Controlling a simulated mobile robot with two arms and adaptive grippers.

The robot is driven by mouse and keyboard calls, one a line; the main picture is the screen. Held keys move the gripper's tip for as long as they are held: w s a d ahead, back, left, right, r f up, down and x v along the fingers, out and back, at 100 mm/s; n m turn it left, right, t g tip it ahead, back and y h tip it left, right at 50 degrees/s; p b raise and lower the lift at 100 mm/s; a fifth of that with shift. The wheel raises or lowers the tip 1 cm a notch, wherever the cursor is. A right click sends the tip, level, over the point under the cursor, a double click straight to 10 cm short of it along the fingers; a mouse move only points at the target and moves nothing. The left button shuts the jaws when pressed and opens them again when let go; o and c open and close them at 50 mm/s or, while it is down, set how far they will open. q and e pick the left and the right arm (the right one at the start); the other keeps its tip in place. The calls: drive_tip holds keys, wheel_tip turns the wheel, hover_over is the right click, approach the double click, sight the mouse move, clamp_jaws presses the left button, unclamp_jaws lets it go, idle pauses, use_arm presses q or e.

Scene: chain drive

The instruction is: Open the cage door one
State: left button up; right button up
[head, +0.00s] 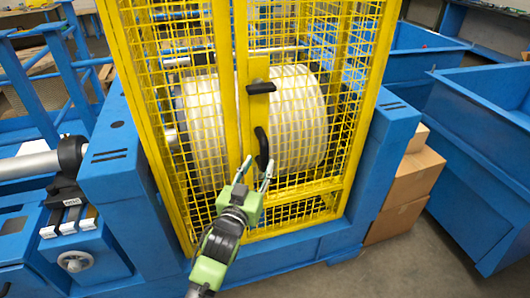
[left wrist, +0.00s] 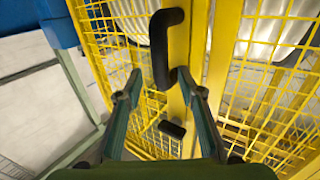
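The yellow mesh cage door (head: 297,187) stands upright and looks shut in front of a large pale drum. A curved black handle (head: 262,148) sits on its yellow upright, low in the head view. In the left wrist view the handle (left wrist: 159,45) runs down to a point between the fingertips. My left gripper (head: 257,171) is just below and around the handle's lower end. In the left wrist view its fingers (left wrist: 163,90) are spread on both sides, with gaps to the handle. My right gripper is not in view.
A black latch (head: 261,88) sits above the handle. Blue machine frame (head: 135,190) flanks the cage. Cardboard boxes (head: 405,190) and a blue bin (head: 490,140) stand on the right. Some grey floor is clear at the lower right.

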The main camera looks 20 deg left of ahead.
sight(263, 157)
use_arm(q)
drive_tip(key=w, duration=0.6)
drive_tip(key=shift+w, duration=0.1)
clamp_jaws()
